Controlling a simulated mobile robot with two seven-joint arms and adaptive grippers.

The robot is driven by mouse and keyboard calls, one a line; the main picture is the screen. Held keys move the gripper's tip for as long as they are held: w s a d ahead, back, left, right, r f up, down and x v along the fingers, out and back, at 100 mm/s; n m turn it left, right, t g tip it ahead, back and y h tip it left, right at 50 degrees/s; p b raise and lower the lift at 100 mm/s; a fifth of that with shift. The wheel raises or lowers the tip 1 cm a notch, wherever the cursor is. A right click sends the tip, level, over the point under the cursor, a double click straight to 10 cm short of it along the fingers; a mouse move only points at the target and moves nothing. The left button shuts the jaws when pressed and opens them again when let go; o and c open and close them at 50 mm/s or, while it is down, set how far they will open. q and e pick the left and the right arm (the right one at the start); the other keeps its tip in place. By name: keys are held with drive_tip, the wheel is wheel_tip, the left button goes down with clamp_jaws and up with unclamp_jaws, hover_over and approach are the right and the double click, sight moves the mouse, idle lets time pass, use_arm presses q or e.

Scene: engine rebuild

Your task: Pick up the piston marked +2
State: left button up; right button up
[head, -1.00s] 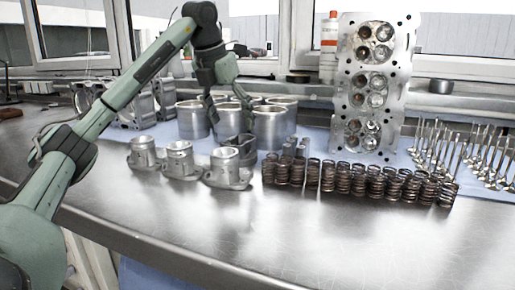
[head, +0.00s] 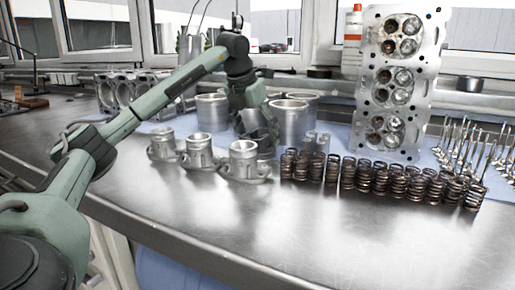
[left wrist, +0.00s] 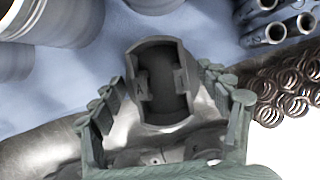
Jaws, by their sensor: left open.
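A dark grey hollow part (left wrist: 168,57) that looks like a piston, open end facing the camera, shows in the left wrist view. No +2 mark is readable on it. In that view my left gripper (left wrist: 165,88) is open, with one finger on each side of this part and gaps visible; I cannot tell if either touches. In the head view my left gripper (head: 257,122) points down beside a dark part (head: 265,146), partly hidden behind the front castings. My right gripper is not in view.
Several metal castings (head: 243,162) stand in a row in front. Large silver cylinders (head: 291,122) stand behind on a blue mat. Coil springs (head: 365,179), valves (head: 470,150) and an upright cylinder head (head: 398,75) are to the right. The front of the metal bench (head: 300,225) is clear.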

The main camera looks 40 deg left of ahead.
use_arm(q)
drive_tip(key=shift+r, duration=0.1)
drive_tip(key=c, duration=1.6)
